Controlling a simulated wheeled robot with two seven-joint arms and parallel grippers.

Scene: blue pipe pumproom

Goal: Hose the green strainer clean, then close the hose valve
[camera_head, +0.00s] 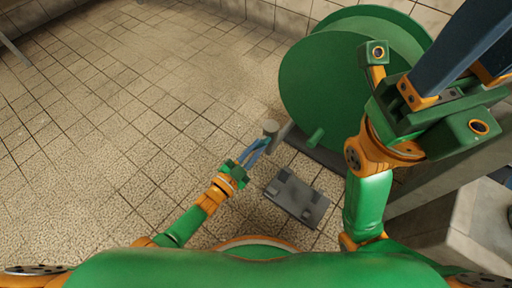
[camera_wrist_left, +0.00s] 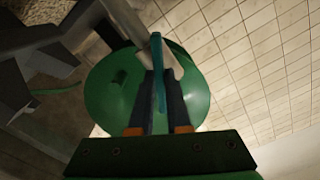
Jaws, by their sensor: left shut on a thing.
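My left gripper (camera_head: 262,143) is low over the floor in the middle of the head view. It is shut on a thin teal lever (camera_wrist_left: 158,75), which shows between its dark fingers in the left wrist view. A grey fitting (camera_head: 270,127), apparently the hose valve, is just past the fingertips, close to the reel. My right gripper (camera_head: 478,55) is raised close to the head camera at upper right. Its dark blue fingers run up to the picture's edge, so its opening does not show. I cannot make out the green strainer in either view.
A large green hose reel (camera_head: 322,85) with two round discs stands behind the fitting, near the tiled wall (camera_head: 290,12). It fills the middle of the left wrist view (camera_wrist_left: 110,90). Grey structure (camera_head: 450,175) stands at right. The tiled floor (camera_head: 110,110) at left is clear.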

